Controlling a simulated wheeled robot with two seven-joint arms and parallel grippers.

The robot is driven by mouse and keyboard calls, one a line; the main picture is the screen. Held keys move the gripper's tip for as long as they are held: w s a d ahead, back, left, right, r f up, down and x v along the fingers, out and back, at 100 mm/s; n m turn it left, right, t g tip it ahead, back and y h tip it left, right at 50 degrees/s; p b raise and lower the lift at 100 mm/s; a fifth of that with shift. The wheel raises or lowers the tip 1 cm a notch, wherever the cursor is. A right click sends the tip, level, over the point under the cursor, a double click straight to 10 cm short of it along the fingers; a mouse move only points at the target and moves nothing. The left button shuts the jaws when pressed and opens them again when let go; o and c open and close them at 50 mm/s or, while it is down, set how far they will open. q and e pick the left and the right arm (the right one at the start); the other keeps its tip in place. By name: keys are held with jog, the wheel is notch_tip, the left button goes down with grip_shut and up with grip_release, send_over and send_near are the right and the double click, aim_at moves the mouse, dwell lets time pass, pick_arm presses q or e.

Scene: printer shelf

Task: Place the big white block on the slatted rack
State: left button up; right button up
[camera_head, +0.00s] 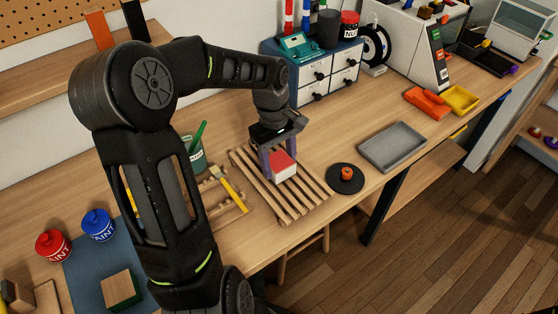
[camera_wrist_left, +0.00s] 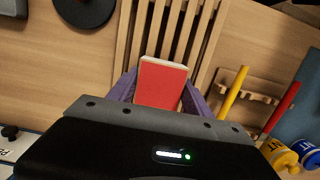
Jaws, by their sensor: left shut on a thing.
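The big white block (camera_head: 284,172) has a red face on top and white sides. It sits between the purple fingers of my left gripper (camera_head: 279,157), over the slatted wooden rack (camera_head: 310,193). In the left wrist view, the block (camera_wrist_left: 162,84) shows its red face between the two fingers of the left gripper (camera_wrist_left: 160,90), with the rack's slats (camera_wrist_left: 185,35) behind it. My left gripper is shut on the block. I cannot tell whether the block's underside touches the slats. My right gripper is not in view.
A black disc with an orange knob (camera_head: 346,177) and a grey tray (camera_head: 393,147) lie right of the rack. A yellow-handled brush (camera_head: 229,189) on a small wooden holder and a green cup (camera_head: 192,155) stand to its left. A drawer cabinet (camera_head: 318,82) stands behind.

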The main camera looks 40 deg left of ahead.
aim_at(275, 157)
pick_arm(q)
jog(key=shift+f, duration=0.2)
jog(key=o, duration=1.5)
jog(key=shift+r, duration=0.1)
jog(key=shift+c, duration=0.2)
jog(key=shift+r, duration=0.1)
notch_tip(275, 157, up, 12)
jog(key=a, duration=0.1)
jog(key=shift+w+a, duration=0.25)
jog(key=shift+a, duration=0.1)
